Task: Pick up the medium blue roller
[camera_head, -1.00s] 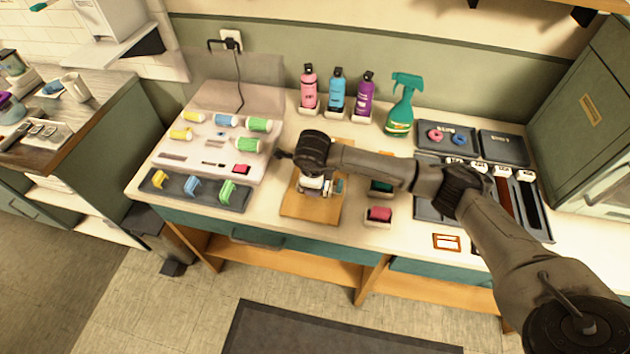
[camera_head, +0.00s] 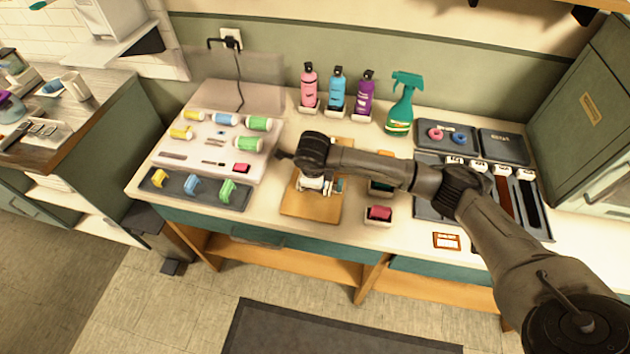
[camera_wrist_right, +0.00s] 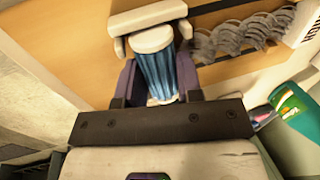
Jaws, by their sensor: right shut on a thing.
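My right gripper (camera_wrist_right: 158,82) is shut on a ribbed blue roller (camera_wrist_right: 158,72), seen between its two purple-grey fingers in the right wrist view. A white crosspiece with a rounded cap is at the roller's far end. In the head view my right gripper (camera_head: 316,186) is over the wooden board (camera_head: 310,208), and the arm largely hides the held roller. Another blue roller (camera_head: 225,121) lies on the pale tray (camera_head: 207,159) at left, among yellow and green ones. A gap shows between the yellow and green rollers in its nearer row. My left gripper is not in view.
Grey coiled strands (camera_wrist_right: 240,35) lie on the board beside the roller. Clips stand in a dark tray (camera_head: 205,199). Bottles (camera_head: 337,92) and a green spray bottle (camera_head: 402,105) stand behind the arm. Dark trays (camera_head: 503,147) are at right.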

